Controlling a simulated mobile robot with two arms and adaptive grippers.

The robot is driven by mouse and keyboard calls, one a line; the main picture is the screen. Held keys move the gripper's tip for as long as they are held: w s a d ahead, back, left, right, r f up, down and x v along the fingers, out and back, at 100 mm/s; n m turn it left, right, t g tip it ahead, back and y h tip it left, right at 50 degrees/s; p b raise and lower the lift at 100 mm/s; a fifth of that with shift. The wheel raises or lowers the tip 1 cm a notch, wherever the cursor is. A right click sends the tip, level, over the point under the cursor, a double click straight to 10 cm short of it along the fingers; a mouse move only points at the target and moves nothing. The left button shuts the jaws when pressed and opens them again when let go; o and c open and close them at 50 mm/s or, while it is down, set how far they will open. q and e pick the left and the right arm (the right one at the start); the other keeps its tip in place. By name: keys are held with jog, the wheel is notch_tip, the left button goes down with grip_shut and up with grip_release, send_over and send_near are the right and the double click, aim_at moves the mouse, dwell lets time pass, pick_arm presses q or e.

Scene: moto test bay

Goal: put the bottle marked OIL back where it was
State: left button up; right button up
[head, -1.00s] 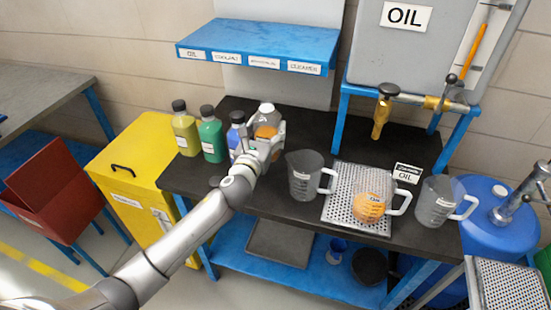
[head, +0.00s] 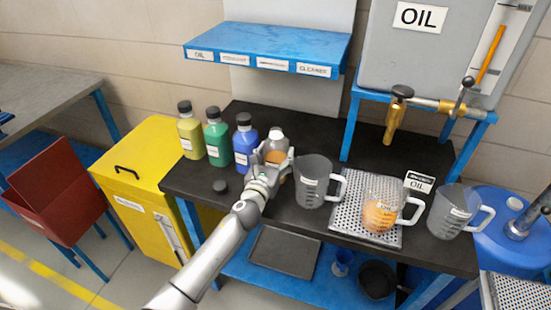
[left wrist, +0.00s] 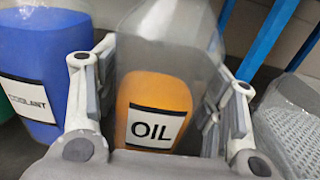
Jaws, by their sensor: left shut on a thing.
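The bottle marked OIL (head: 276,135) is clear and grey on top, with orange oil in its lower part. My left gripper (head: 273,165) is shut around it at the bench, just right of the blue bottle (head: 245,145). In the left wrist view the OIL bottle (left wrist: 157,92) looks upright between both fingers, its label facing me. Its base is hidden, so I cannot tell if it touches the bench. The blue COOLANT bottle (left wrist: 45,60) stands close on the left, apart from it. My right gripper is not in view.
Green (head: 217,140) and yellow (head: 190,135) bottles continue the row leftward. A black cap (head: 220,186) lies in front. An empty jug (head: 313,180) stands close right; a jug with orange oil (head: 380,215) is on the perforated tray (head: 350,215). The labelled blue shelf (head: 265,42) above is empty.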

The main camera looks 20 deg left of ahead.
pick_arm(q)
jog(key=shift+r, duration=0.1)
jog(key=o, duration=1.1)
jog(key=shift+s, duration=0.35)
jog(key=s, duration=1.1)
jog(key=shift+s+a, duration=0.1)
jog(key=shift+s, duration=0.1)
